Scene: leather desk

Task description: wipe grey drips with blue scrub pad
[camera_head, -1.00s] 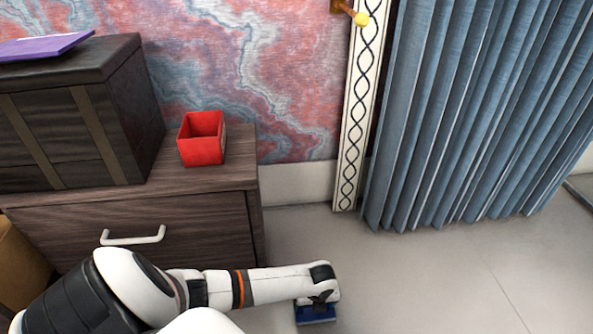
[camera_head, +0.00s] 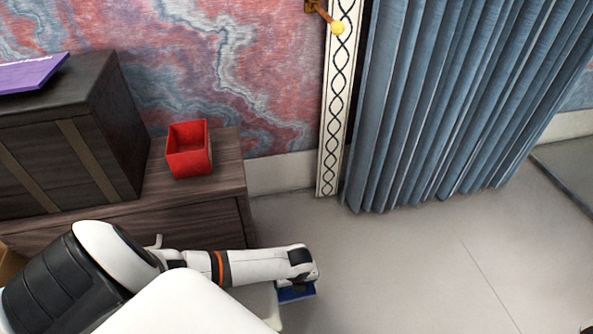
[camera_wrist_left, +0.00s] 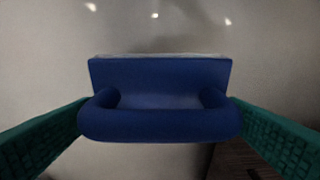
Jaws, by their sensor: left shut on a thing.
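My left gripper (camera_wrist_left: 160,125) is shut on the blue scrub pad (camera_wrist_left: 160,75), with its green textured fingers on either side of the pad's looped handle. In the head view my left arm reaches across in front of the drawer unit, and a small part of the blue scrub pad (camera_head: 296,292) shows below my wrist, over the pale floor. I cannot tell from these views whether the pad touches any surface. No grey drips can be made out. My right gripper is not in view.
A dark wooden drawer unit (camera_head: 215,170) stands at left with a red square cup (camera_head: 189,149) and a black box (camera_head: 70,140) on it. A purple flat item (camera_head: 30,74) lies on the box. A blue curtain (camera_head: 450,100) hangs at right.

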